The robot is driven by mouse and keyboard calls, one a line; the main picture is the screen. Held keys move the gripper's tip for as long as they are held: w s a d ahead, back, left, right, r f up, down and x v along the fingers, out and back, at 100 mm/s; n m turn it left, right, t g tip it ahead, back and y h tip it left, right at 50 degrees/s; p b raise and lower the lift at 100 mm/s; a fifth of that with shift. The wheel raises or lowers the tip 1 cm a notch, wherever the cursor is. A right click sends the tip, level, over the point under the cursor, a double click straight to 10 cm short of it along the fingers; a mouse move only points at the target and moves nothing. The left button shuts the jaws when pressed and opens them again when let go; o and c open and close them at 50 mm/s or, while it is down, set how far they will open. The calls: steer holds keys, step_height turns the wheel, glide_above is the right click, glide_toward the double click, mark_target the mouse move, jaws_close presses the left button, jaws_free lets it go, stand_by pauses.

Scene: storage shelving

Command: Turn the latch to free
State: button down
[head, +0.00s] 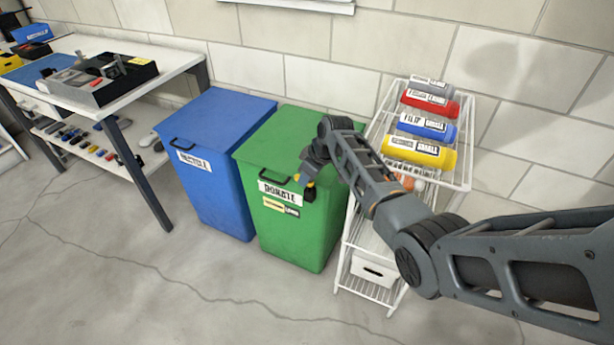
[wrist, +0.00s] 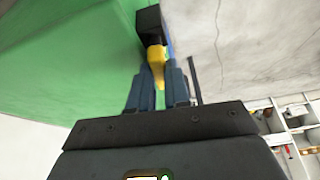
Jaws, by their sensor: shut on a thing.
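The latch shows in the wrist view as a yellow lever (wrist: 156,56) on a black block (wrist: 149,21) at the edge of the green bin. In the head view the black block (head: 310,193) is at the front right of the green bin (head: 320,222), beside the DONATE label. My gripper (wrist: 158,84) has its two fingers closed on the yellow lever, one on each side. In the head view my gripper (head: 306,180) partly covers the latch and the bin's front. The lever's exact turn angle is hard to tell.
A blue bin (head: 215,150) stands to the left of the green one. A white wire rack (head: 465,150) with several labelled rolls is close on the right, behind my arm. A workbench (head: 150,75) stands at the far left. The floor in front is clear.

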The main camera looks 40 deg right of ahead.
steer(key=c, duration=1.1)
jaws_free()
